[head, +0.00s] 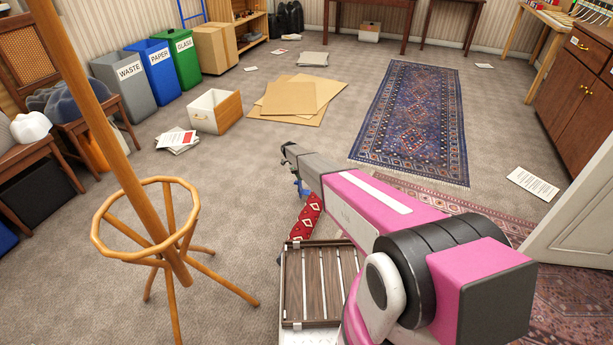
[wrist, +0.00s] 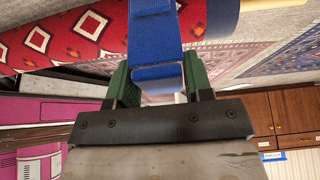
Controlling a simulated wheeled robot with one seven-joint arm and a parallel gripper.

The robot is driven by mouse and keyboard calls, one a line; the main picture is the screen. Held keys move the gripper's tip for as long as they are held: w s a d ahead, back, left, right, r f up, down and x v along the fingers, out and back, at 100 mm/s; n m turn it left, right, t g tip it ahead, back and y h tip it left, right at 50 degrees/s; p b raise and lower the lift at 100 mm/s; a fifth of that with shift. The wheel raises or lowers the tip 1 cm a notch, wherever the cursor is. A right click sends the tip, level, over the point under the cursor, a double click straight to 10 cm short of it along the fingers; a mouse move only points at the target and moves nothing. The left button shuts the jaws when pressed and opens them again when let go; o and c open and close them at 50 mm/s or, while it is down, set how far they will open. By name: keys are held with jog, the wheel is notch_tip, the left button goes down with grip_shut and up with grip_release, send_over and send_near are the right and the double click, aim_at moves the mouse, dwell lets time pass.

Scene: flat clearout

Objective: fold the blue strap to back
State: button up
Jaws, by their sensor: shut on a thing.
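The blue strap (wrist: 153,38) runs down from the top of the wrist view, across the red patterned rolled rug (wrist: 62,35), to between my green fingertips. My gripper (wrist: 154,84) is shut on its end. In the head view my gripper (head: 297,180) is small and partly hidden behind my pink arm, and a bit of the blue strap (head: 303,190) shows beside it. The red rug (head: 306,216) shows below it, mostly hidden. I cannot see the whole path of the strap or any fastening.
A wooden coat stand (head: 150,190) stands close on the left. A slatted wooden rack (head: 293,285) lies at the bottom centre. Flat cardboard (head: 290,98), an open white-fronted box (head: 214,111) and papers (head: 178,139) lie on the carpet. A blue patterned rug (head: 413,115) lies beyond my arm.

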jog(key=shift+w+a+f, duration=0.25)
jog(key=shift+a+f, duration=0.1)
jog(key=shift+a, duration=0.35)
jog(key=o, duration=1.2)
jog(key=v, duration=1)
jog(key=shift+r, duration=0.35)
jog(key=shift+a, duration=0.1)
